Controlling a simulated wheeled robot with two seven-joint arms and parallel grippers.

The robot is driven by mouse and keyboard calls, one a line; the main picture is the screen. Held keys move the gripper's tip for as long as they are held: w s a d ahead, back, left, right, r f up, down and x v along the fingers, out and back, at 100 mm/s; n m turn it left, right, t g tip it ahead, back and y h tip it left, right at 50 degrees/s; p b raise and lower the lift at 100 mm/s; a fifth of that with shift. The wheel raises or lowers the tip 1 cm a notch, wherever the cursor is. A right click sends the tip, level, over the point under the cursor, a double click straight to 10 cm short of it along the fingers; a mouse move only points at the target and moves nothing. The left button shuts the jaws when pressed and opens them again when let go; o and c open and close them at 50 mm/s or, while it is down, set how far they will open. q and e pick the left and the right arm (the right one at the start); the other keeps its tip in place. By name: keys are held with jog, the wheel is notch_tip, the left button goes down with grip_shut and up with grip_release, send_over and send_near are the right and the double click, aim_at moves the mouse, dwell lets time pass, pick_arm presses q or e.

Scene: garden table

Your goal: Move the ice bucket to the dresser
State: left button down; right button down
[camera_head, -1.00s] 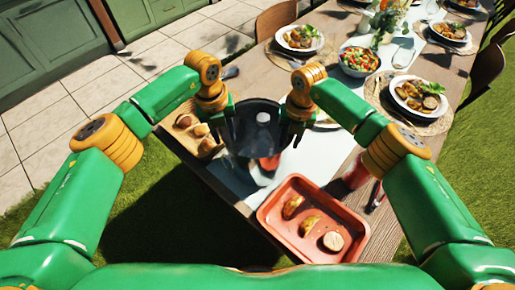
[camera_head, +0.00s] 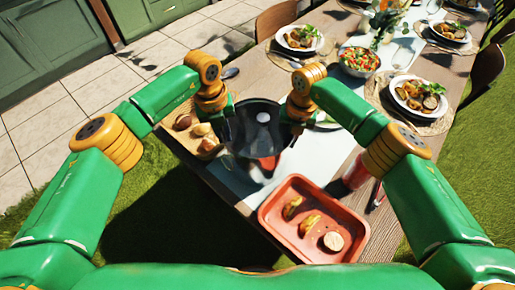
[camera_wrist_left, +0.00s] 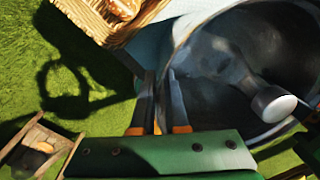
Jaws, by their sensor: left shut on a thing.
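The dark ice bucket (camera_head: 240,143) is between my two grippers at the table's near end, with a bottle (camera_head: 263,118) standing in it. My left gripper (camera_head: 226,124) is shut on the bucket's left rim; in the left wrist view its fingers (camera_wrist_left: 165,108) straddle the bucket wall (camera_wrist_left: 198,95). My right gripper (camera_head: 295,122) is at the bucket's right rim, its fingers too small and dark to read. I cannot tell whether the bucket touches the table. The green dresser (camera_head: 45,45) stands at the upper left, across the paving.
A red tray (camera_head: 268,215) with food lies on the near corner of the table (camera_head: 215,178). A red drink glass (camera_head: 356,174), salad bowl (camera_head: 360,60) and plates stand right and beyond.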

pick_arm(q)
jog(key=shift+d+r, duration=0.15)
jog(key=shift+d, duration=0.2)
pick_arm(e)
jog(key=shift+a+r, duration=0.15)
jog(key=shift+a, duration=0.15)
